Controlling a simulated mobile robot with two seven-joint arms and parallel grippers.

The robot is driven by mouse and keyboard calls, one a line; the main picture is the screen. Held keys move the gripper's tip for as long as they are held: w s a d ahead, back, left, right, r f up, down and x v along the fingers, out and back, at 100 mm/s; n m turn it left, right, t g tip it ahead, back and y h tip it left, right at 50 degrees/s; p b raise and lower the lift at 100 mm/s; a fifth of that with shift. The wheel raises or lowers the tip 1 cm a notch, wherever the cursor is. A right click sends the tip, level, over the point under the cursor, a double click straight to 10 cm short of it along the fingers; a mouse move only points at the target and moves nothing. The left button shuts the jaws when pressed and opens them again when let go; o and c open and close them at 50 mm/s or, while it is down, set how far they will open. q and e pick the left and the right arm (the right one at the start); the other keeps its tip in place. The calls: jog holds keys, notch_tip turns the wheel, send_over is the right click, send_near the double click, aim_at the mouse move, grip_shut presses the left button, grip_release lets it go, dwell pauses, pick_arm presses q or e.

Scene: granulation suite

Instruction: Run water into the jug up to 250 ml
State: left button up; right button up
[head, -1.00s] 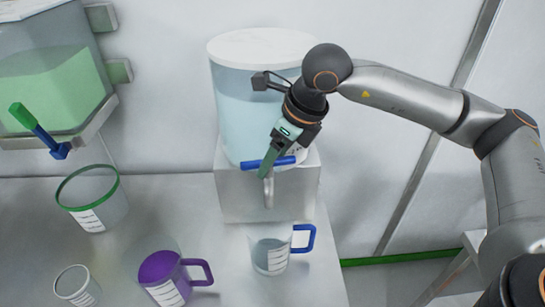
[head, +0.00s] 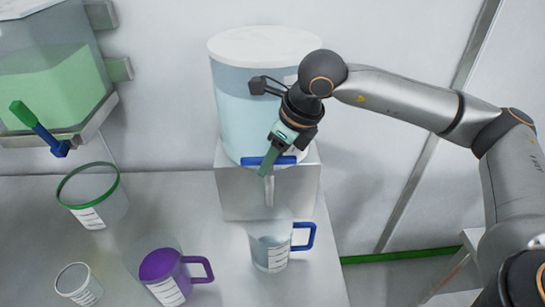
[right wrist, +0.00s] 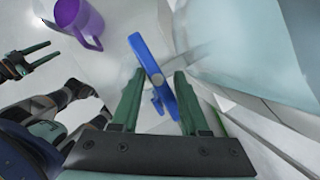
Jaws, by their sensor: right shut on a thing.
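The jug (head: 268,255) with a blue handle stands upright on the bench under the spout of the clear water tank (head: 238,120). Its lower part looks bluish, but I cannot read the level against its marks. The tank's tap has a blue lever (head: 252,161), also seen in the right wrist view (right wrist: 152,62). My right gripper (head: 266,168) is shut on this lever, its green fingers on either side. My left gripper (right wrist: 50,52) shows at the left of the right wrist view, open and empty.
A purple jug (head: 160,268), a small clear cup (head: 78,287) and a green-rimmed beaker (head: 98,212) stand on the bench (head: 215,235) to the left. A tank of green liquid (head: 50,85) with a green-and-blue tap lever hangs at upper left.

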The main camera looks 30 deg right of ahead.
jog(key=shift+w+d, duration=0.1)
jog(key=shift+d, duration=0.05)
grip_shut()
jog(key=shift+r, duration=0.1)
jog(key=shift+w+d+r, duration=0.1)
dwell(0.6)
jog(key=o, duration=0.9)
grip_release()
jog(key=shift+o, duration=0.6)
jog(key=b+v, duration=0.1)
jog(key=v, duration=1.1)
jog(key=shift+s, duration=0.3)
jog(key=shift+r, duration=0.1)
jog(key=shift+c, duration=0.2)
